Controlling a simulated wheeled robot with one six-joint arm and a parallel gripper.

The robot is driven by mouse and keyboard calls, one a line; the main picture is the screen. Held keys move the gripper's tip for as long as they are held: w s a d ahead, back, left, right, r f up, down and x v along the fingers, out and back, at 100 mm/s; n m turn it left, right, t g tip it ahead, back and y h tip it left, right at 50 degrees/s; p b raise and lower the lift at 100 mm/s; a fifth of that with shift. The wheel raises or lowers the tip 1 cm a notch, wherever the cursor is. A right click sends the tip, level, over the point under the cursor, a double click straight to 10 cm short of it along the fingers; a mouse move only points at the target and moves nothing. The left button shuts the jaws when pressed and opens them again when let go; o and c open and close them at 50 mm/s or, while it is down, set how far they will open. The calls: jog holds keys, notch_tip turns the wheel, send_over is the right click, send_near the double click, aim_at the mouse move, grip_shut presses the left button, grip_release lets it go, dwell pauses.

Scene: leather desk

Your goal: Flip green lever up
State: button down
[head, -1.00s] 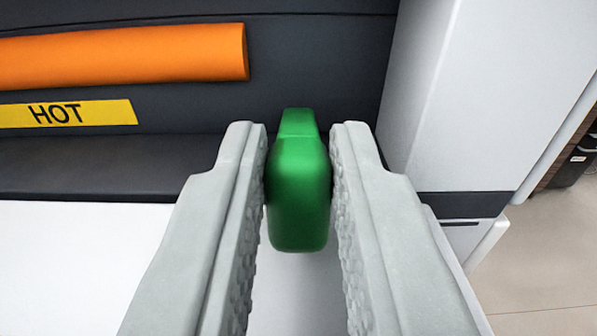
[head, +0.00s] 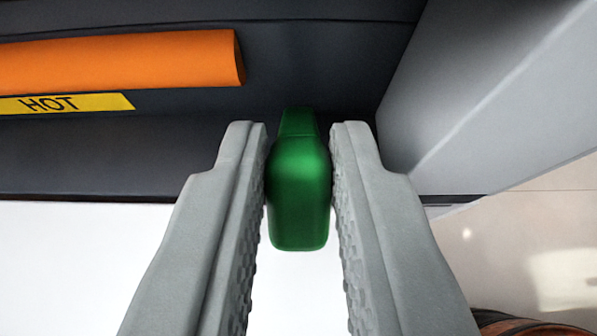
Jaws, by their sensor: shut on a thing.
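The green lever (head: 299,195) shows in the middle of the head view, with its narrower end towards the dark panel and its thick rounded end towards me. My gripper (head: 298,135) is shut on the lever, with one grey ridged finger against each side of it. The lever's mount behind the narrow end is hard to make out against the dark panel.
A grey-white wall (head: 490,90) stands close on the right. Tan floor (head: 530,240) shows at lower right.

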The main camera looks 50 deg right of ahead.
dwell(0.4)
jog(key=c, duration=1.3)
grip_release()
jog(key=shift+r, duration=0.1)
jog(key=v, duration=1.7)
jog(key=shift+r, duration=0.2)
